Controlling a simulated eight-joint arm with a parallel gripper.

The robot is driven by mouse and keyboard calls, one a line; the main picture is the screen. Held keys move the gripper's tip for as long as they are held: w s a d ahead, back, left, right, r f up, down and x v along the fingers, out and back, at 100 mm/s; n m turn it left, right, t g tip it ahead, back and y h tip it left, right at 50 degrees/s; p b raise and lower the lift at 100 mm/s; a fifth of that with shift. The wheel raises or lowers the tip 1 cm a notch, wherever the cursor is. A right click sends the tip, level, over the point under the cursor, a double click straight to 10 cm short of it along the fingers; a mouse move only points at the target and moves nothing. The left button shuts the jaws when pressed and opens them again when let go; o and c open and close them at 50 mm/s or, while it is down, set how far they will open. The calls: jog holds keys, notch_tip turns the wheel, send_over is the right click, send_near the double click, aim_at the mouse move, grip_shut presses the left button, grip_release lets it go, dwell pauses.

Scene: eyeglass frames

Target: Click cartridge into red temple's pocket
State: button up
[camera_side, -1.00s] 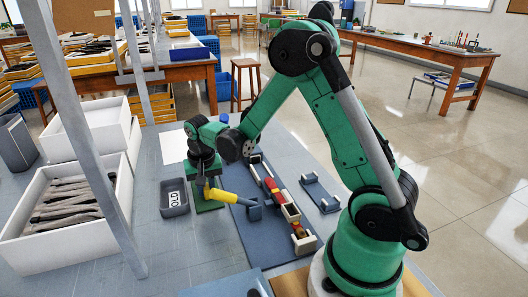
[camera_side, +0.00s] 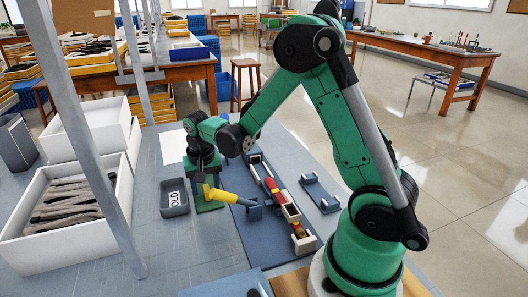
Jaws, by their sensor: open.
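A red part (camera_side: 271,184) with yellow sections beside it, which looks like the red temple, lies in a long holder on the blue-grey board. Its pocket is too small to make out. A small dark grey tray (camera_side: 174,209) holds white pieces; I cannot tell whether a cartridge is among them. My gripper (camera_side: 207,185) points down over a small green mat (camera_side: 209,206), left of the red part. It is open.
White bins stand at the left, the nearer bin (camera_side: 67,252) holding dark and grey strips. A grey upright post (camera_side: 92,150) stands between the bins and the tray. A small blue-grey stand (camera_side: 320,192) sits right of the board. The table is clear in front of the tray.

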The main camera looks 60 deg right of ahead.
aim_at(206, 188)
jog(key=r, duration=0.4)
jog(key=shift+s+a, duration=0.2)
jog(key=shift+s, duration=0.05)
jog(key=shift+s+a+r, duration=0.1)
jog(key=shift+a+r, duration=0.05)
jog(key=shift+r, duration=0.2)
jog(key=s+a+r+n+t+y, duration=0.1)
jog(key=s+a+r+n+t, duration=0.5)
jog(key=s+a+r+n, duration=0.1)
jog(key=shift+s+a+n, duration=0.55)
jog(key=shift+s+n, duration=0.15)
jog(key=shift+n, duration=0.3)
jog(key=shift+r, duration=0.1)
jog(key=o, duration=0.4)
